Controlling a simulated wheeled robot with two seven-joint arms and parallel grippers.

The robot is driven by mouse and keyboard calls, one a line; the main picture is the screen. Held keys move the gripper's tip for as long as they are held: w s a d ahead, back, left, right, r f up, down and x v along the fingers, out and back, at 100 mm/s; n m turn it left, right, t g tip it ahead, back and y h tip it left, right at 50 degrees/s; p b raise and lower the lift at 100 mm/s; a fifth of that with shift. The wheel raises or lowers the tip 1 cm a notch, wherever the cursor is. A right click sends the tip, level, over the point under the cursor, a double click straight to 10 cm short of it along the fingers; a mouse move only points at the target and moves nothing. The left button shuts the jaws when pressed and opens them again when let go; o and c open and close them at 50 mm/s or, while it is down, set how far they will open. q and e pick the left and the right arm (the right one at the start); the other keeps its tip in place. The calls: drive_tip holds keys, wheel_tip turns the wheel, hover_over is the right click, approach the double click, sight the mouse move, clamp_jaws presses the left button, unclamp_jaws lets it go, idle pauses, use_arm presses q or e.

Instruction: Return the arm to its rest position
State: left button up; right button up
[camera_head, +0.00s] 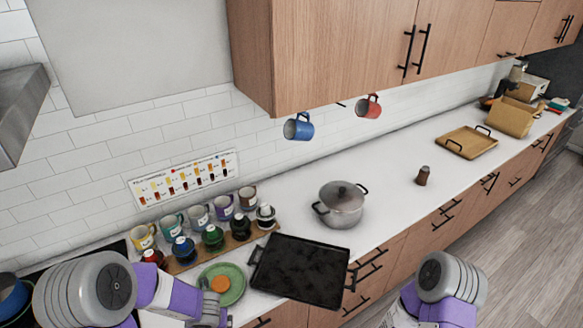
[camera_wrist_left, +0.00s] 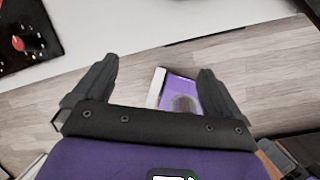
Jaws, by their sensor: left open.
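My left gripper (camera_wrist_left: 152,92) shows in the left wrist view. Its two dark fingers are spread apart with nothing held between them, above the wood-look floor. A white and purple part, probably of my own body, lies below and beyond the fingers. In the head view my left arm (camera_head: 150,287) comes in at the lower left, over the front of the counter; its fingers cannot be made out there. My right arm (camera_head: 445,290) shows at the lower right, in front of the drawers; its gripper is out of view.
On the white counter (camera_head: 400,190) stand a lidded pot (camera_head: 342,207), a black tray (camera_head: 300,270), a green plate (camera_head: 232,290) and a row of mugs and bottles. Two mugs hang under the cabinet. The floor (camera_head: 520,240) at right is clear.

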use_arm(q)
drive_tip(key=s+d+f+m+g+h, duration=0.1)
drive_tip(key=s+d+f+m+h, duration=0.35)
drive_tip(key=m, duration=1.25)
drive_tip(key=s+d+f+m+g+h, duration=0.15)
drive_tip(key=s+d+f+m, duration=0.6)
drive_tip(key=m, duration=0.85)
wheel_tip(320, 180, down, 17)
drive_tip(key=d+m+b, duration=0.1)
drive_tip(key=b, duration=1.6)
drive_tip(key=shift+w+m, duration=0.2)
drive_tip(key=shift+m, duration=0.1)
use_arm(e)
wheel_tip(320, 180, down, 17)
drive_tip(key=shift+w+f, duration=0.2)
drive_tip(key=shift+w, duration=0.1)
